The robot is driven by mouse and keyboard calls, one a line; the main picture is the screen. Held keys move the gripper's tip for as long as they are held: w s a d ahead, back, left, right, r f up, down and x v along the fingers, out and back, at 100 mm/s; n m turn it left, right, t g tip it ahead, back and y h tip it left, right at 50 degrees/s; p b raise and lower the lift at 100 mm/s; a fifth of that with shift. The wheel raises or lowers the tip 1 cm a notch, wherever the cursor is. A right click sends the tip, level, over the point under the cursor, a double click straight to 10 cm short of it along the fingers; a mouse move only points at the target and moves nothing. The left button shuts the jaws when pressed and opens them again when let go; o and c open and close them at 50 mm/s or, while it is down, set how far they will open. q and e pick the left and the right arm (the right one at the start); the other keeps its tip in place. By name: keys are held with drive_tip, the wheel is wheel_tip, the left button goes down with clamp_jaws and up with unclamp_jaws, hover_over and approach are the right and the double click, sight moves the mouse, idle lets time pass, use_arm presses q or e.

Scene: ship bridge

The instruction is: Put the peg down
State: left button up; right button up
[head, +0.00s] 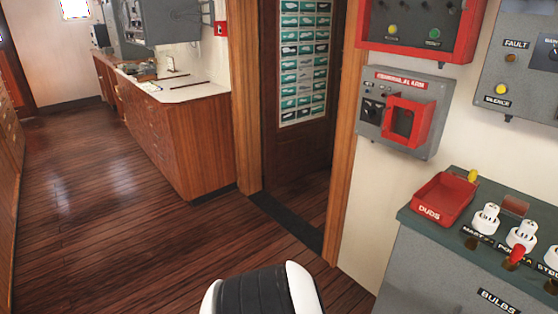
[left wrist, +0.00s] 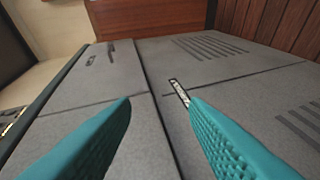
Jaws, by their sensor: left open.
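My left gripper (left wrist: 160,102) shows in the left wrist view as two teal ridged fingers, spread wide with nothing between them. It is over a grey panelled surface (left wrist: 90,85) with dark seams and slotted vents. A thin strip with pale markings (left wrist: 179,92) lies by the tip of the right-hand finger; I cannot tell whether they touch. I see nothing that I can surely name as the peg in either view. Neither gripper shows in the head view.
In the head view, a grey cabinet (head: 392,277) at right carries a red DUDS tray (head: 441,203) and white sockets (head: 487,219). A red-framed alarm box (head: 407,115) hangs above. A wooden counter (head: 190,137) stands at left. The plank floor (head: 110,230) is clear.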

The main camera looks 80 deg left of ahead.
use_arm(q)
drive_tip(key=s+a+f+n+g+y, duration=0.1)
drive_tip(key=s+a+f+n+y, duration=0.15)
drive_tip(key=s+f+n, duration=0.45)
drive_tip(key=s+a+f+n+g+y, duration=0.1)
drive_tip(key=s+f+n+y, duration=0.25)
drive_tip(key=f, duration=0.45)
drive_tip(key=s+f+n+g+y, duration=0.1)
drive_tip(key=s+f+n+g, duration=0.2)
drive_tip(key=s, duration=1)
drive_tip(key=s+f+n+g, duration=0.3)
drive_tip(key=s+f+n, duration=0.3)
drive_tip(key=s, duration=0.7)
drive_tip(key=s+f+n+g+y, duration=0.1)
drive_tip(key=s+f+n+g, duration=0.2)
drive_tip(key=s, duration=1.1)
wheel_tip(320, 180, down, 5)
drive_tip(key=shift+d+r+n+g+y, duration=0.15)
drive_tip(key=shift+n+g+y, duration=0.2)
drive_tip(key=shift+n, duration=0.6)
wheel_tip(320, 180, up, 3)
drive_tip(key=p, duration=0.3)
